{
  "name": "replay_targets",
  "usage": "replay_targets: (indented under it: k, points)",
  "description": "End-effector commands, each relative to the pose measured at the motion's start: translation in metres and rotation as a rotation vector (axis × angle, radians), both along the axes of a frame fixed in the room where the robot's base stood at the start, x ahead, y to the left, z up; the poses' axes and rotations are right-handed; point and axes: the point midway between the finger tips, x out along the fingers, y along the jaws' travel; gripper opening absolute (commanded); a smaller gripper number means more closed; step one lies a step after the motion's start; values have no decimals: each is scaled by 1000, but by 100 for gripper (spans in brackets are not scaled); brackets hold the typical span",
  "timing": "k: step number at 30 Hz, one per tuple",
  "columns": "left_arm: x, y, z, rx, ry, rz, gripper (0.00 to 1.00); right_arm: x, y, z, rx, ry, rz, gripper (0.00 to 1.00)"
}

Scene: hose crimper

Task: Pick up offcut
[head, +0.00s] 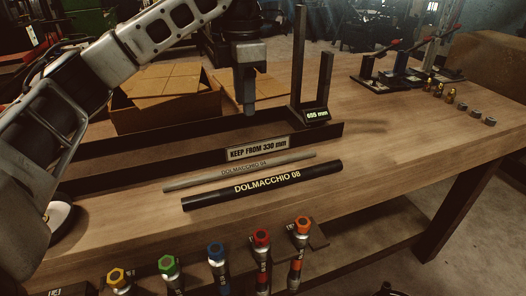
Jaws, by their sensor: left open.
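A thin grey hose length (240,171) marked DOLMACCHIO lies on the workbench (400,125). A thicker black hose length (262,186) marked DOLMACCHIO 08 lies just in front of it, roughly parallel. No label shows which one is the offcut. My left gripper (249,110) points down behind both hoses, above the black rail, and appears empty. Its finger gap is hard to see from this angle, but it is open. It touches neither hose. My right gripper is not in view.
A sign (258,148) reading KEEP FROM 330 mm stands behind the hoses. A black upright stop with a small display (316,115) rises at the right. A cardboard box (165,112) stands at the back left.

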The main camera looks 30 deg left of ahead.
Motion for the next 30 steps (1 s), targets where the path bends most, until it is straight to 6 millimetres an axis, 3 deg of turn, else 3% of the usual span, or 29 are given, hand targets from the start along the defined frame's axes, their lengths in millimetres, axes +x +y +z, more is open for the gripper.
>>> replay_targets:
  k: [2,8,12,22,30]
  points:
    - [-1,1,-13,3,4,1,41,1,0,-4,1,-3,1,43]
    - [-2,0,-58,0,6,0,41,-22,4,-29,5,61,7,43]
    - [-2,0,-85,0,4,-1,41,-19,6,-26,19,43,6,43]
    - [-2,1,-109,0,1,-1,41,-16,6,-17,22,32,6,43]
    - [-2,2,-148,1,2,-1,41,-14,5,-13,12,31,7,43]
